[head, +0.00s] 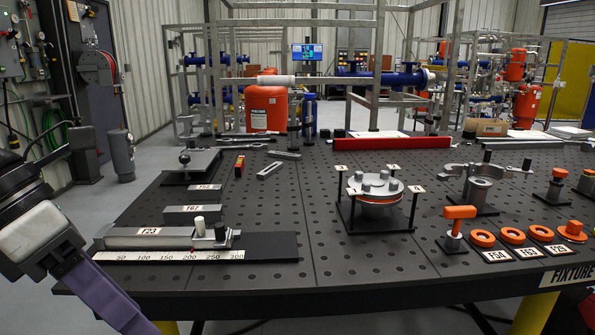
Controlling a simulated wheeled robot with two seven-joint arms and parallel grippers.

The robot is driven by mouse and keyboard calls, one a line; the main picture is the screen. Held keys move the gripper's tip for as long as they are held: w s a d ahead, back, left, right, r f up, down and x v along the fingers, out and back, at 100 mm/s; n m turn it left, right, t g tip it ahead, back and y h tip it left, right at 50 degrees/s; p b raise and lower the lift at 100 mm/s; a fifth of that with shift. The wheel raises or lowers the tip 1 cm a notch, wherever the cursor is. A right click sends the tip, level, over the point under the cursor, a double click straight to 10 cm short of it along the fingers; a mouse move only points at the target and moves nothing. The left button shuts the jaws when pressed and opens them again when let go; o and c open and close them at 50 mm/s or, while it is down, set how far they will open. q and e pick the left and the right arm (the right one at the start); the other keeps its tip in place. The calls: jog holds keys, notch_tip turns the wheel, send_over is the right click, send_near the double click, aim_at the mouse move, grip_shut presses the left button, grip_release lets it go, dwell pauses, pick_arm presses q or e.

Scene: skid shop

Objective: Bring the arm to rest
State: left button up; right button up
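My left arm (42,235) comes in at the left edge, with a dark upper part, a pale grey joint and a purple-grey link running down out of the bottom of the picture. It is beside the left front of the perforated black fixture table (345,262). No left gripper fingers show. My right gripper is not in view. Nothing held can be seen.
A round flanged fixture (380,187) stands mid-table. An orange-handled tool (455,225) and orange rings (482,239) are at right. The table's front middle is bare.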

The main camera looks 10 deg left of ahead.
pick_arm(q)
jog(key=w+d+f+n+t+h, duration=0.3)
jog(key=w+n+t+h, duration=0.3)
jog(key=w+n+h, duration=0.3)
jog(key=w+a+f+n+t+y, duration=0.1)
jog(key=a+f+n+t+y, duration=0.25)
jog(key=f+n, duration=0.5)
jog(key=w+a+f+n+t+y, duration=0.1)
jog(key=a+f+n+t+y, duration=0.3)
jog(key=f+n, duration=0.5)
jog(key=s+d+f+n+g+y+p, duration=0.1)
jog(key=s+d+f+n+y, duration=0.1)
jog(key=s+f+n, duration=0.45)
jog(key=s+d+f+n+g+y, duration=0.1)
jog(key=d+f+n+g+y, duration=0.15)
jog(key=f, duration=0.65)
jog(key=s+d+f+n+g, duration=0.3)
jog(key=s+d+f+n, duration=0.1)
jog(key=s+d+f, duration=0.4)
jog(key=shift+s+d, duration=0.3)
jog(key=shift+s, duration=0.25)
jog(key=shift+f+n, duration=0.1)
jog(key=shift+n, duration=0.15)
